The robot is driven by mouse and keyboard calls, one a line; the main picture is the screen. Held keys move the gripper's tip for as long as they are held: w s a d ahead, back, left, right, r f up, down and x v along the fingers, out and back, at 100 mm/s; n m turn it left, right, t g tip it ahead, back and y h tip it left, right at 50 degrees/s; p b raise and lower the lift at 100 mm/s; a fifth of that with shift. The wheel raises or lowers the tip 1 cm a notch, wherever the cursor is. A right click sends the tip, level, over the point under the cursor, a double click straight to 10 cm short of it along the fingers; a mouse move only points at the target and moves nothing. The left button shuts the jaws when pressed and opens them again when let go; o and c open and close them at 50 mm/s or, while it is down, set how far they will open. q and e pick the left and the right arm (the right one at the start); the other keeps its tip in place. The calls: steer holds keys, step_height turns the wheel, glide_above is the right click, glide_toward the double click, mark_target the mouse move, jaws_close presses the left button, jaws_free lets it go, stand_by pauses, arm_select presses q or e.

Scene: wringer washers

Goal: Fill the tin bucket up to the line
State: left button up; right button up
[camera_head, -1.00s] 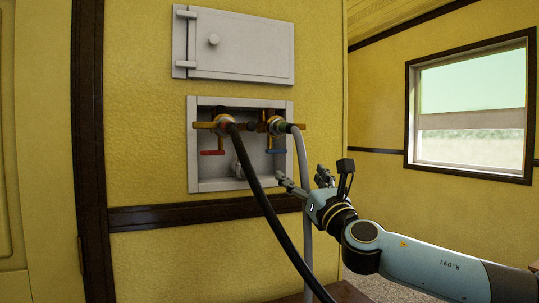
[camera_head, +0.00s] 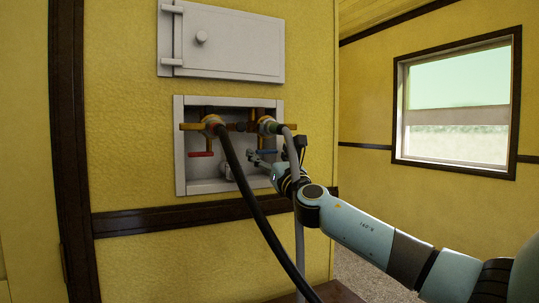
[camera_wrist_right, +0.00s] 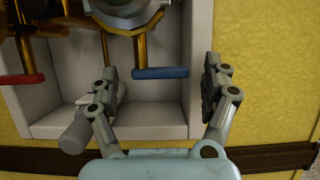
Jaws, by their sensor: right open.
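A recessed white wall box (camera_head: 180,150) holds two brass taps. The left tap has a red handle (camera_head: 201,154), also in the right wrist view (camera_wrist_right: 20,79). The right tap has a blue handle (camera_head: 262,153). My right gripper (camera_head: 258,160) is at the box, close to the blue handle. In the right wrist view, my right gripper (camera_wrist_right: 165,84) is open, with the blue handle (camera_wrist_right: 160,73) between its fingertips and apart from both. The tin bucket and its line are not in view. My left gripper is not in view.
A black hose (camera_head: 250,205) hangs from the left tap and a grey hose (camera_head: 298,230) from the right one, beside my right gripper. A grey fitting (camera_wrist_right: 76,134) sits left of my fingers. The open white door (camera_head: 230,45) is above the box.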

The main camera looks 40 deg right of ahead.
steer(key=c, duration=1.2)
steer(key=m+g+h+p, duration=0.1)
steer(key=h, duration=0.2)
steer(key=a+m+g+h+p, duration=0.1)
steer(key=m+g+h+p, duration=0.1)
steer(key=shift+s+r+h, duration=0.1)
steer(key=shift+r+h, duration=0.05)
steer(key=shift+h, duration=0.25)
steer(key=shift+s+m+g+h, duration=0.1)
steer(key=shift+m+g+h, duration=1.15)
steer(key=shift+h, duration=0.25)
